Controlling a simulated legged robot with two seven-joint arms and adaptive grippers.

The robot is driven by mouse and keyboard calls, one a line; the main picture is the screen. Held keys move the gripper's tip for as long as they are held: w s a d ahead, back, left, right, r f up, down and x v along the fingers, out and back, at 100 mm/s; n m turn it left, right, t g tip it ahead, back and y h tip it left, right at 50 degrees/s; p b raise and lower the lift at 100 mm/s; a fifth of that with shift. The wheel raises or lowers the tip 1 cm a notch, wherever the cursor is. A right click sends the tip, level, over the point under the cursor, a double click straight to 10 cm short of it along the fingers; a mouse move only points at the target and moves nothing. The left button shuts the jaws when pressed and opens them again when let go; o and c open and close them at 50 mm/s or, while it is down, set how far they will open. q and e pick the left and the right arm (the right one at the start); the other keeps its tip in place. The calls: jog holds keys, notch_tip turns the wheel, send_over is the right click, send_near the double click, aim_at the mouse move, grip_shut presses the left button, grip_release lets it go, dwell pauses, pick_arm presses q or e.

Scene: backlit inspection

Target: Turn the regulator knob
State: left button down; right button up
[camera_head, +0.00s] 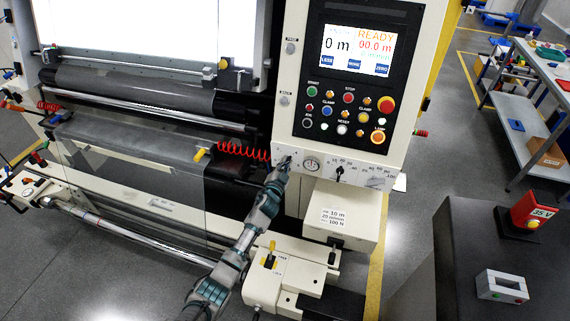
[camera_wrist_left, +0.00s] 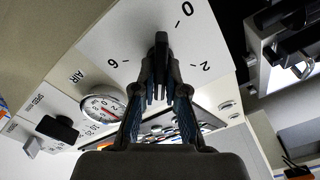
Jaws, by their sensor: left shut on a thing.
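The regulator knob (camera_wrist_left: 161,48) is a black knob on a white panel with the marks 0, 2 and 6 around it. In the wrist view it stands between my left fingertips. My left gripper (camera_wrist_left: 160,86) is shut on it. In the head view my left gripper (camera_head: 282,167) is at the left end of the control strip, under the button panel, and mostly hides the knob. A round AIR gauge (camera_wrist_left: 103,108) sits beside the knob; it also shows in the head view (camera_head: 312,164). My right gripper is in neither view.
A black dial knob (camera_head: 339,172) is right of the gauge. Above are a screen (camera_head: 354,50) and several buttons, with a red emergency button (camera_head: 386,104). A red coiled hose (camera_head: 243,151) and rollers lie left. A dark cabinet (camera_head: 480,235) stands at right.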

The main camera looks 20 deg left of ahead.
pick_arm(q)
jog(key=shift+d+r, duration=0.1)
jog(key=shift+r, duration=0.15)
dwell(0.3)
jog(key=c, duration=1.3)
grip_release()
jog(key=shift+w, duration=0.1)
jog(key=shift+o, duration=0.4)
jog(key=shift+d+f, duration=0.1)
jog(key=shift+f, duration=0.1)
jog(key=s, duration=1.2)
jog(key=shift+a, duration=0.25)
jog(key=shift+f, duration=0.15)
